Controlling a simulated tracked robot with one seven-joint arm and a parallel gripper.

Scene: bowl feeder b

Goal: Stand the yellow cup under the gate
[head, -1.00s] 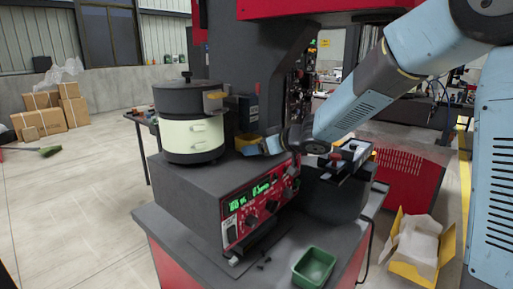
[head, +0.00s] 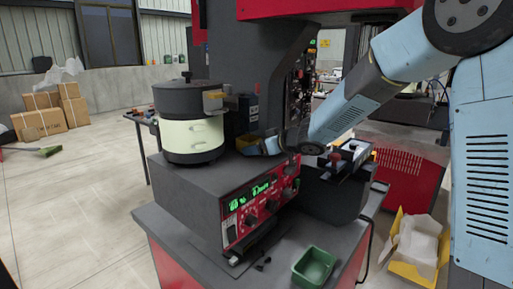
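My gripper reaches in from the right, low over the box top. Its fingers are too small and hidden to read. A tan block (head: 213,101), which may be the gate, sticks out from the right side of the black-and-cream bowl feeder (head: 190,130). It is above and left of the yellow piece.
The control box (head: 190,180) has a red front panel (head: 262,208) with green digits. A green tray (head: 314,268) and small black parts (head: 263,264) lie on the bench in front. A dark machine column (head: 262,60) stands close behind my gripper. A black fixture (head: 335,185) stands right.

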